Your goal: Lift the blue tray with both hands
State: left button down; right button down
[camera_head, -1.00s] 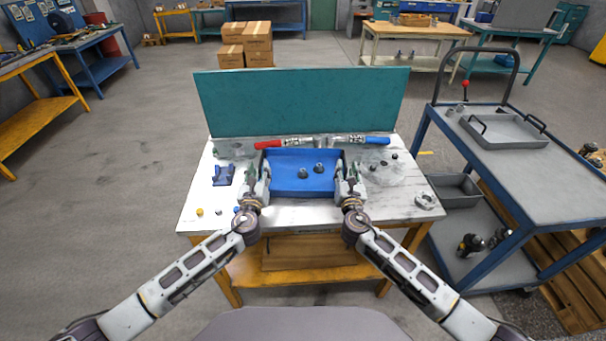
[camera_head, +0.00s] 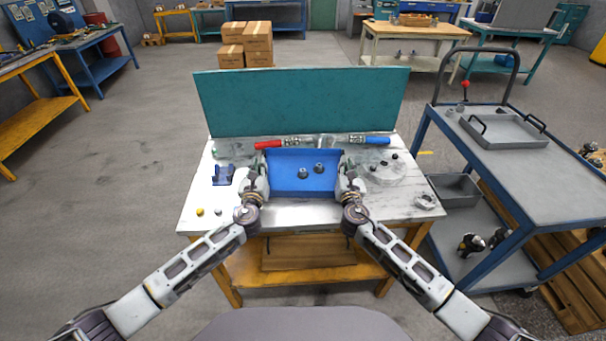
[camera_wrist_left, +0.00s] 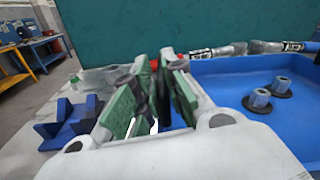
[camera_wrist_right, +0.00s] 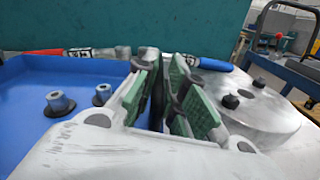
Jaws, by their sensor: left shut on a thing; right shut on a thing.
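The blue tray (camera_head: 288,184) is at the middle of the workbench and looks level. Two dark nut-like parts (camera_head: 303,174) (camera_head: 319,168) stand in it. My left gripper (camera_head: 262,170) is shut at the tray's left end; its green-padded fingers close around a dark upright piece (camera_wrist_left: 160,95), seemingly the handle. My right gripper (camera_head: 345,170) is shut likewise at the right end, around a dark piece (camera_wrist_right: 157,98). The tray also shows in the left wrist view (camera_wrist_left: 225,70) and the right wrist view (camera_wrist_right: 25,110). Its underside is hidden, so I cannot tell its clearance.
A teal panel (camera_head: 300,102) stands behind the bench. A red-handled tool (camera_head: 268,144) and a blue-handled tool (camera_head: 375,139) lie behind the tray. A blue block (camera_head: 222,175) sits left, a round grey disc (camera_head: 388,172) right. A cart (camera_head: 510,165) stands right.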

pick_arm(q)
jog(key=shift+d+r, duration=0.1)
jog(key=shift+d, duration=0.25)
pick_arm(e)
jog(key=shift+s+a, duration=0.1)
jog(key=shift+a, duration=0.3)
